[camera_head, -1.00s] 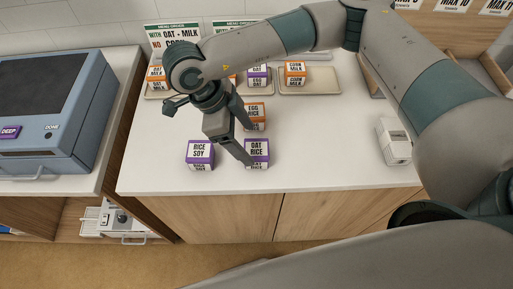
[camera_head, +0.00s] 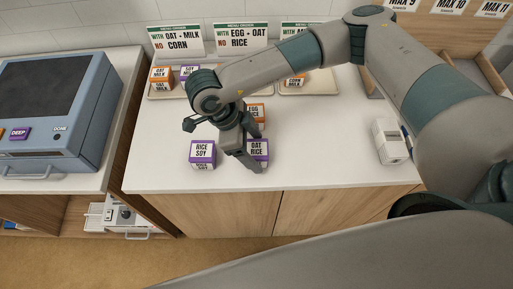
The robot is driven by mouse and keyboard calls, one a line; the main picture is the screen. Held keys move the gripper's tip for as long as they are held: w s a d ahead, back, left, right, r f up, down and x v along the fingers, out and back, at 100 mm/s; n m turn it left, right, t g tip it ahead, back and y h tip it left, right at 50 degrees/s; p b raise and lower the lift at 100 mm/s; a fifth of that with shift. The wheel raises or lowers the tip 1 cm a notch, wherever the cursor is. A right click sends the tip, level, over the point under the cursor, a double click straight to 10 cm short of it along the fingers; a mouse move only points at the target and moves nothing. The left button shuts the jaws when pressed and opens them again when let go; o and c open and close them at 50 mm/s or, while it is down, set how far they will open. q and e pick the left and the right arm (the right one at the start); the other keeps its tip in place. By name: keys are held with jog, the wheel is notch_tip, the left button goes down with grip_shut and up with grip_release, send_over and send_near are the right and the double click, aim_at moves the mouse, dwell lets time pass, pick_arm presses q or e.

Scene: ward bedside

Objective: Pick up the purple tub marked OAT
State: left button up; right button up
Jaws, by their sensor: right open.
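A purple tub marked OAT RICE (camera_head: 260,148) stands near the front of the white counter (camera_head: 320,160). My right gripper (camera_head: 256,152) is open and reaches down at this tub, with one finger in front of its left side. The other finger is mostly hidden, so I cannot tell whether it touches the tub. Another purple tub marked RICE SOY (camera_head: 202,153) stands just to the left. An orange tub marked EGG (camera_head: 257,113) stands behind, partly hidden by my gripper. My left gripper is not in view.
Trays at the back hold tubs marked OAT MILK (camera_head: 161,77), SOY (camera_head: 189,72) and CORN MILK (camera_head: 293,80). Menu cards (camera_head: 175,40) stand behind them. A white device (camera_head: 390,142) sits at the right. A blue machine (camera_head: 60,115) stands left. The counter's front right is clear.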

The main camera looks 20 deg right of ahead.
jog(key=shift+x, duration=0.8)
jog(key=shift+c, duration=0.4)
jog(key=c, duration=1.2)
jog(key=shift+r, duration=0.2)
